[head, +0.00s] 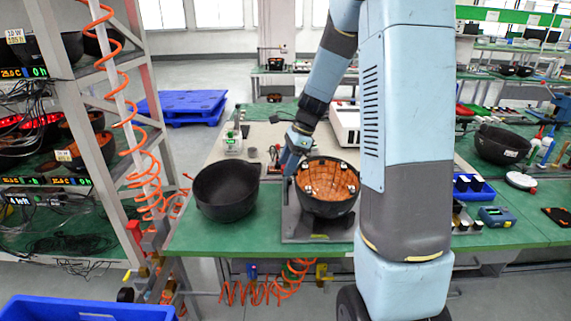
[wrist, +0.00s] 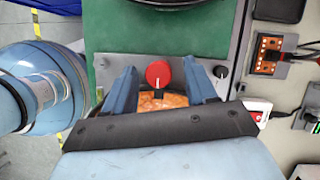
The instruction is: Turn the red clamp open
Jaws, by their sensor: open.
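The red clamp (wrist: 158,73) shows in the wrist view as a round red knob with a white mark on a grey plate (wrist: 105,72). My gripper (wrist: 161,70) is open, with one blue finger on each side of the knob and visible gaps between. I cannot tell how far the fingertips are above the plate. In the head view my gripper (head: 291,160) is at the left edge of a dark bowl with an orange inside (head: 330,182). The clamp cannot be made out there.
An empty black bowl (head: 227,191) stands left on the green bench (head: 200,240). A blue tray (head: 470,188) and a large black bowl (head: 500,145) are on the right. A rack (head: 150,90) with a coiled orange hose stands at the left.

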